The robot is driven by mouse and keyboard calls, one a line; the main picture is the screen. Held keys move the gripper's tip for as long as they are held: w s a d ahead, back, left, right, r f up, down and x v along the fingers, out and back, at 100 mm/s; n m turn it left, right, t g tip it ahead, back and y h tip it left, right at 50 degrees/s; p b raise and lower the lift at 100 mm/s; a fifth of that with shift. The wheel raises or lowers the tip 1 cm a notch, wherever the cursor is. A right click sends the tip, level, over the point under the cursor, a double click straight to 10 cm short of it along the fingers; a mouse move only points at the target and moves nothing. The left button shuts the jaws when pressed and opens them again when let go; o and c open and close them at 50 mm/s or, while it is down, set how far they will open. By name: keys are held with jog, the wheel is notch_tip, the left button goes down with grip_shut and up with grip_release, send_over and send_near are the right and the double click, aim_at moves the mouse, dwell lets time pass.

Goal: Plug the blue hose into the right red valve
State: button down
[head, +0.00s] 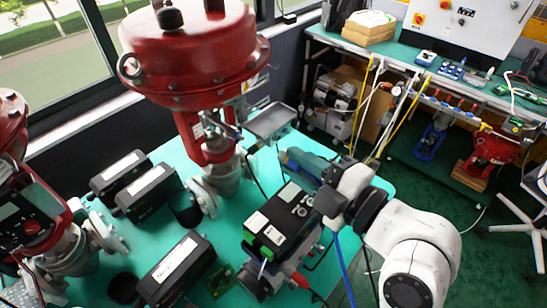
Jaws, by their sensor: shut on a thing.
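The right red valve (190,55) stands on the teal table, with a large round red top, a red yoke and a grey metal body with flanges below. Another red valve (20,190) is cut off at the left edge. My arm reaches in from the lower right. My gripper (288,158) is to the right of the right valve's lower body, apart from it, and is shut on the blue hose. The blue hose (344,268) hangs below my wrist toward the bottom edge. The hose end and fingertips are small and hard to make out.
Black boxes with white labels (178,268) lie on the teal table (130,235). A black device with green parts (283,222) stands below my gripper. A workbench (400,55) with equipment stands at the back right.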

aim_at(239, 136)
jog(key=shift+n+y, duration=0.4)
jog(key=shift+y, duration=0.1)
jog(key=shift+w+a+r+p, duration=0.2)
jog(key=shift+w+a+p, duration=0.1)
jog(key=shift+a, duration=0.75)
jog(key=shift+w+a+r+p, duration=0.25)
jog(key=shift+a, duration=0.8)
jog(key=shift+w+a+r+p, duration=0.2)
jog(key=shift+w+a+p, duration=0.1)
jog(key=shift+a, duration=0.75)
jog(key=shift+w+a+b, duration=0.1)
jog(key=shift+w+b, duration=0.1)
jog(key=shift+b, duration=0.8)
jog(key=shift+w+a, duration=0.3)
jog(key=shift+a, duration=0.05)
jog(key=c, duration=0.9)
grip_release()
jog(key=shift+c, duration=0.2)
